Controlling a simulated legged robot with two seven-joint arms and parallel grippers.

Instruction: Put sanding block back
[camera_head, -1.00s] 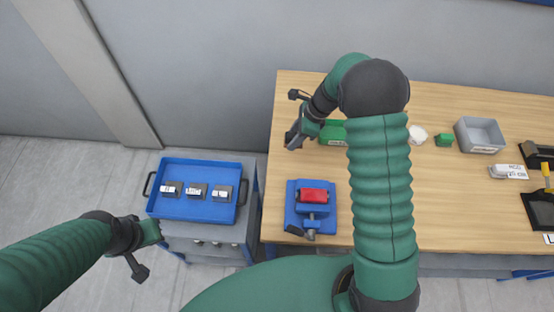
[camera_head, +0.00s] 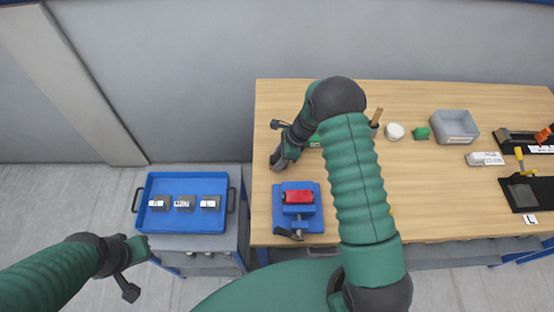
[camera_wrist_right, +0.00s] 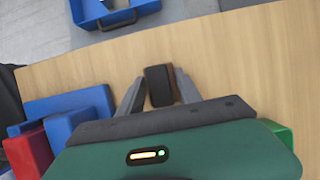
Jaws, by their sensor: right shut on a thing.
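My right gripper (camera_head: 277,162) is over the left end of the wooden table, behind and left of the vise. In the right wrist view its fingers (camera_wrist_right: 158,94) are shut on a small dark block with a brown side, seemingly the sanding block (camera_wrist_right: 157,83). The block is hidden in the head view.
A blue vise (camera_head: 282,215) with a red block (camera_head: 299,197) stands at the table's front left.

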